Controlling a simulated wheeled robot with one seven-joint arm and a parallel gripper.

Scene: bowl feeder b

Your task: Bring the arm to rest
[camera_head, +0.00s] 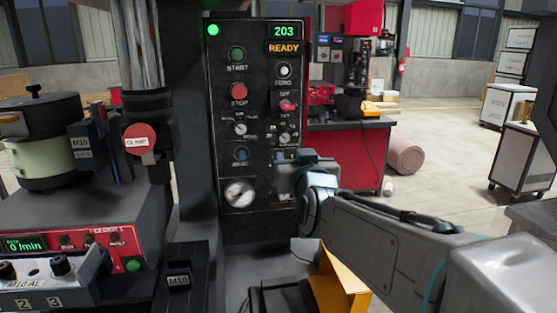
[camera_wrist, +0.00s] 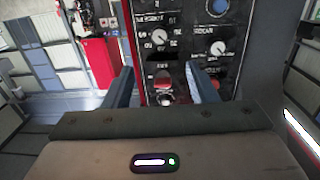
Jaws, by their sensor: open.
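My arm reaches in from the lower right in the head view. My gripper (camera_head: 284,166) is in front of the lower right part of a black control panel (camera_head: 262,215). In the wrist view my gripper (camera_wrist: 164,76) is open, its two fingers apart with the panel (camera_wrist: 186,12) beyond and nothing held between them. A red-and-silver switch (camera_wrist: 164,90) shows between the fingers; whether they touch the panel I cannot tell. The panel's displays (camera_head: 284,40) read 203 and READY, and a green lamp (camera_head: 213,30) is lit at its top left.
A bowl feeder (camera_head: 45,140) and its red controller (camera_head: 90,243), reading 0/min, stand at the left. A yellow bin (camera_head: 340,288) sits below my arm. A red workbench (camera_head: 350,150), a rolled mat (camera_head: 405,155) and white cabinets (camera_head: 520,155) stand farther back, with open floor between.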

